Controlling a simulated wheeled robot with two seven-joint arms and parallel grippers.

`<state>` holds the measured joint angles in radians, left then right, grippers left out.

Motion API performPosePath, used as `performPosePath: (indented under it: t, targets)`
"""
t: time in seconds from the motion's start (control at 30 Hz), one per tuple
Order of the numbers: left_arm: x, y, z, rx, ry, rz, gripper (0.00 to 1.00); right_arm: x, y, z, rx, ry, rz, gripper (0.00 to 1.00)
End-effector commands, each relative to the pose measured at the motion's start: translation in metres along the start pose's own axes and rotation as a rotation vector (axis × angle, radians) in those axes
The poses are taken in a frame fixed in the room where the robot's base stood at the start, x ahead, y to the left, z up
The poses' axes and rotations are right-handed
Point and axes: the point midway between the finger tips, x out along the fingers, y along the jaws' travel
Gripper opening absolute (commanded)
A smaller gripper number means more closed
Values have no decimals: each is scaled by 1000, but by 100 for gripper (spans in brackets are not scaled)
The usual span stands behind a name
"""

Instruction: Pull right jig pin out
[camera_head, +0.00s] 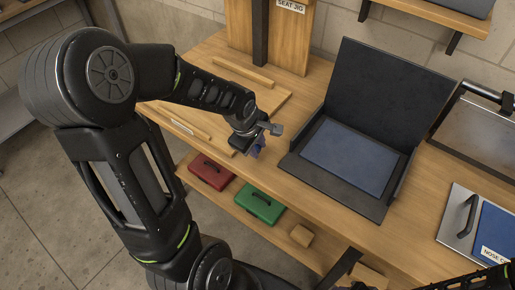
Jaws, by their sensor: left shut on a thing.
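My left gripper (259,142) is at the front right end of the pale wooden jig board (266,98) on the bench. Wooden strips (243,72) lie along the board. An upright wooden panel labelled "SEAT JIG" (289,42) stands behind. My right gripper does not show.
A black open case with a blue pad (350,156) stands right of the gripper. Red (211,172) and green (260,204) boxes and a wooden block (302,236) lie on the lower shelf. A metal tray (486,127) and a blue labelled panel (496,236) are at right.

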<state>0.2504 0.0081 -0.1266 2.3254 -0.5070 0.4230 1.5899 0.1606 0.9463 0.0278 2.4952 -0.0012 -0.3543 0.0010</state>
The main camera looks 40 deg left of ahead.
Motion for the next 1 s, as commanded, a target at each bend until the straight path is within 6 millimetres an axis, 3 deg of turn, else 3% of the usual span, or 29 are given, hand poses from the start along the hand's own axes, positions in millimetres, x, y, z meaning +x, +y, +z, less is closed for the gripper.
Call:
performPosePath:
  t: [0.17, 0.2, 0.47, 0.77, 1.0]
  targets:
    - [0, 0, 7, 8, -9, -2, 0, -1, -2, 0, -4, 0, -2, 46]
    - [0, 0, 7, 8, -9, -3, 25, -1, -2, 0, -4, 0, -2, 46]
    - [0, 0, 5, 6, -7, -1, 46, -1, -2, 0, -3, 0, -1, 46]
    - [-2, 0, 4, 5, -6, 0, 46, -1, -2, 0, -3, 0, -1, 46]
    - [-29, 1, 4, 4, -5, 5, 46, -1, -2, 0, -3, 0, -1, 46]
